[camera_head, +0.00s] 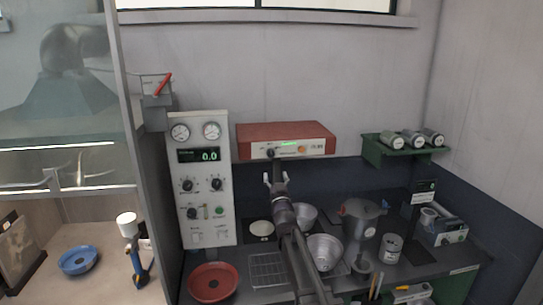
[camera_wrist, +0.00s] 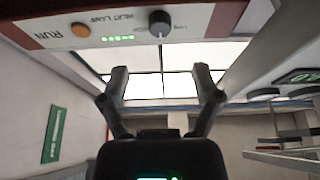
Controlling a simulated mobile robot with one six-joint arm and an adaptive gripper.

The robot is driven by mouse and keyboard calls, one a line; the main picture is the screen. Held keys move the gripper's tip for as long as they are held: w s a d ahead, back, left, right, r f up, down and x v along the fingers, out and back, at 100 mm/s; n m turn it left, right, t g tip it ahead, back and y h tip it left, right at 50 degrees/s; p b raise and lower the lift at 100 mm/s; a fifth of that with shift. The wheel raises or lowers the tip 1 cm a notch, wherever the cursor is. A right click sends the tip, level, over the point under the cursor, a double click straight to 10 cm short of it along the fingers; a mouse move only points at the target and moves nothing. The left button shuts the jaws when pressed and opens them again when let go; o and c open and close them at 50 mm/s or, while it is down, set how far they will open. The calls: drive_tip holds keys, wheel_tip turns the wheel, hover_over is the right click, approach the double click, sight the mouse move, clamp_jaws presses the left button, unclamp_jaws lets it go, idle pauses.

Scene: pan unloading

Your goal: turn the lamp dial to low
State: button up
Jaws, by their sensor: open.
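The heat lamp (camera_head: 285,134) is a red box with a white front panel, high on the back wall. Its dark round dial (camera_head: 270,153) is on the left part of the panel, near lit green marks. In the wrist view the panel is upside down, with the dial (camera_wrist: 160,22) at top centre, a light mark on its knob. My gripper (camera_head: 276,175) is open and empty, just below the dial in the head view. In the wrist view my gripper (camera_wrist: 160,72) has its two fingers spread, apart from the dial, which lines up between them.
An orange RUN button (camera_wrist: 81,30) and green lights (camera_wrist: 118,39) share the panel. A white control panel (camera_head: 201,225) stands left of the lamp. A green shelf with several jars (camera_head: 412,140) is at right. Metal bowls (camera_head: 324,251) and a red pan (camera_head: 213,282) are below.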

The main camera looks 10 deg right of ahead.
sight(271, 156)
drive_tip(key=p+x, duration=0.3)
drive_tip(key=x, duration=0.7)
drive_tip(key=shift+r, duration=0.1)
drive_tip(key=shift+c, duration=0.2)
clamp_jaws()
